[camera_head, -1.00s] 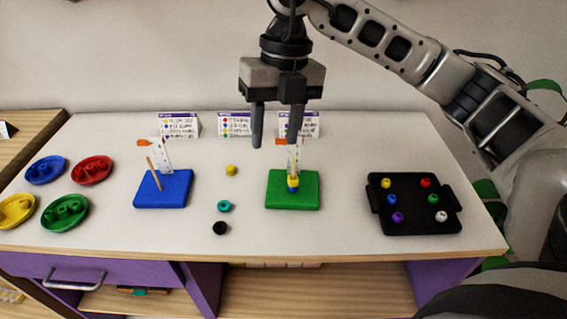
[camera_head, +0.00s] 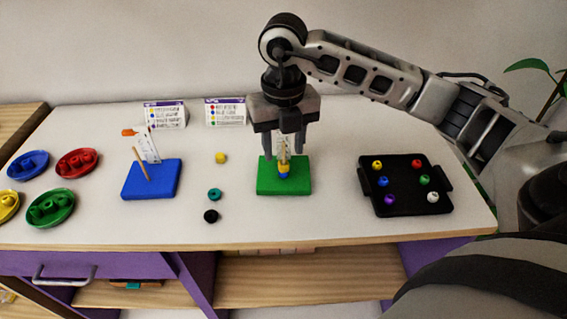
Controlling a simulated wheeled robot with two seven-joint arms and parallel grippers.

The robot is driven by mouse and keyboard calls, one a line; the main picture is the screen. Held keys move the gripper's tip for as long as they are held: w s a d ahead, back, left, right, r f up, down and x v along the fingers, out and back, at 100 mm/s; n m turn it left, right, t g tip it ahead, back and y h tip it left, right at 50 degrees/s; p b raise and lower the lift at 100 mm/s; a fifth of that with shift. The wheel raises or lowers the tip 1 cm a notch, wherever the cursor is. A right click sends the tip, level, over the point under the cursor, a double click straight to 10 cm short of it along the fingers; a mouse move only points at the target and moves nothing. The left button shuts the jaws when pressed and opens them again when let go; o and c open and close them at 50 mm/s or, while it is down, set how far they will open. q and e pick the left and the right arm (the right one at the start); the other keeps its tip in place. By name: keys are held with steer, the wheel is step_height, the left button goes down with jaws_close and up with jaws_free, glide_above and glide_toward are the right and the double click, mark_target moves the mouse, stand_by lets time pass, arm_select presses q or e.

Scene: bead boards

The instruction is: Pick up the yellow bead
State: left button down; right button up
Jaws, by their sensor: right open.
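A loose yellow bead (camera_head: 221,158) lies on the white table between the blue board (camera_head: 150,181) and the green board (camera_head: 297,187). Another yellow bead (camera_head: 284,168) sits above a blue bead (camera_head: 284,175) on the green board's upright peg. A third yellow bead (camera_head: 377,165) is at the back left of the black tray (camera_head: 408,200). My right gripper (camera_head: 282,153) is open and points down over the green board, its fingers on either side of the peg's upper part in the picture. It appears to hold nothing. My left gripper is not in view.
A teal bead (camera_head: 214,194) and a black bead (camera_head: 211,216) lie in front of the loose yellow one. Coloured dishes (camera_head: 75,163) stand at the left. Cards (camera_head: 226,112) stand at the back. The blue board has a slanted stick (camera_head: 141,163). Bare table lies between green board and tray.

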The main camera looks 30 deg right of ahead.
mark_target(283, 156)
steer(key=shift+w+f, duration=0.1)
steer(key=shift+f, duration=1.75)
jaws_close()
steer(key=shift+r, duration=0.15)
step_height(283, 156, up, 10)
steer(key=shift+f, duration=0.1)
